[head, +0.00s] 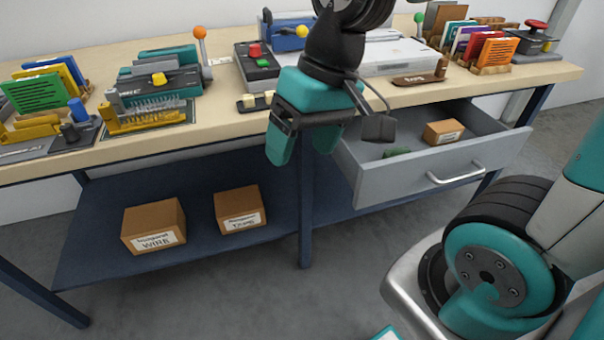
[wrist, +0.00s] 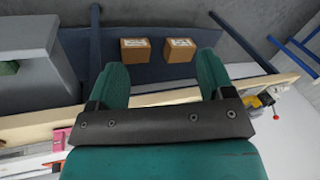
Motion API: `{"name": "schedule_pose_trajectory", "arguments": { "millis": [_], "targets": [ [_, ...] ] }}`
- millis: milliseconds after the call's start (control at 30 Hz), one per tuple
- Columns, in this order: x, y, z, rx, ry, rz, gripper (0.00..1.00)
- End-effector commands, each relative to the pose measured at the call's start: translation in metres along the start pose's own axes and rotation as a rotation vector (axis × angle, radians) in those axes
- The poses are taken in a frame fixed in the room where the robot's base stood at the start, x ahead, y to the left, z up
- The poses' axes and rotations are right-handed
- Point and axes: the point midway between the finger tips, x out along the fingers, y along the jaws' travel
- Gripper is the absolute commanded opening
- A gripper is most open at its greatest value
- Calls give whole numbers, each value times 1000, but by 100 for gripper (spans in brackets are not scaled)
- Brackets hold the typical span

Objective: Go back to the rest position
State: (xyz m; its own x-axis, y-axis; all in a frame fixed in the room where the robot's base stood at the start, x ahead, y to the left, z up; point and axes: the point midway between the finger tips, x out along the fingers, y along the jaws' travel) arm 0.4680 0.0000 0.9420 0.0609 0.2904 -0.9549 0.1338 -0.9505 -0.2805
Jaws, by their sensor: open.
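My gripper (head: 306,140) hangs in front of the workbench's front edge in the head view, fingers pointing down. It is teal with a dark crossbar. In the wrist view my gripper (wrist: 163,82) shows two teal fingers spread apart with nothing between them. Beyond the fingers, the lower shelf with two cardboard boxes is seen. The gripper touches nothing that I can see.
The workbench (head: 225,75) carries binding machines and card racks. A grey drawer (head: 410,178) stands open right of my gripper, holding a small box (head: 444,132) and a green item (head: 397,153). Two labelled boxes, one (head: 153,226) and another (head: 240,209), sit on the blue shelf (head: 100,255).

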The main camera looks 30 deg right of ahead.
Motion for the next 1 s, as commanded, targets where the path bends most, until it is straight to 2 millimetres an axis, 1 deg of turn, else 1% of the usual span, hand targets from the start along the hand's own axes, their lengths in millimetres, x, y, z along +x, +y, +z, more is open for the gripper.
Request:
{"name": "schedule_pose_trajectory", "arguments": {
  "millis": [33, 100, 200, 300, 467, 567, 667, 767, 1000],
  "targets": [
    [0, -23, 21, -165, -10, -28, 75],
    [0, -42, 43, -333, -23, -59, 75],
    [-1, -54, 60, -461, -31, -83, 75],
    [0, -57, 63, -490, -34, -89, 75],
    [0, -56, 62, -486, -33, -88, 75],
    [-4, -57, 62, -484, -32, -88, 75],
    [-18, -61, 60, -483, -32, -87, 75],
    [-42, -68, 57, -482, -32, -87, 75],
    [-118, -90, 50, -482, -31, -87, 75]
  ]
}}
